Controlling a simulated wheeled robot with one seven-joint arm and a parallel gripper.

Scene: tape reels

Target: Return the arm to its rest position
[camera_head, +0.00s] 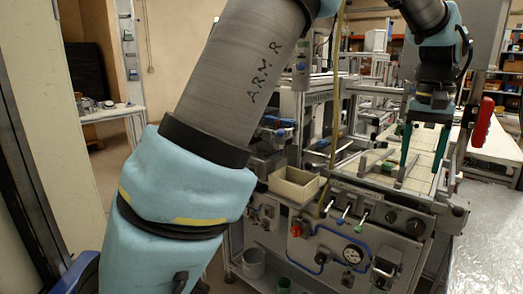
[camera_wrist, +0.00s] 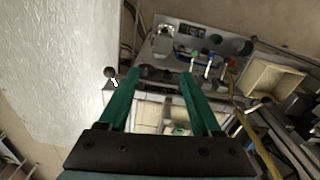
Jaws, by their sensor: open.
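My gripper (camera_head: 425,152) hangs at the upper right of the head view, with its two green fingers pointing down and spread apart. It is open with nothing between the fingers. In the wrist view my gripper (camera_wrist: 172,85) shows both green fingers apart, over the workbench machine. My arm, padded in light blue and marked "ARM R", crosses the left and middle of the head view and hides part of the room. No tape reel can be made out for certain in either view.
The machine's control panel (camera_head: 335,236) has levers, a gauge and blue hoses. A beige open box (camera_head: 296,184) sits on its left; it also shows in the wrist view (camera_wrist: 273,80). A red handle (camera_head: 482,124) stands right of my gripper. A plastic-covered surface (camera_head: 490,235) lies at the right.

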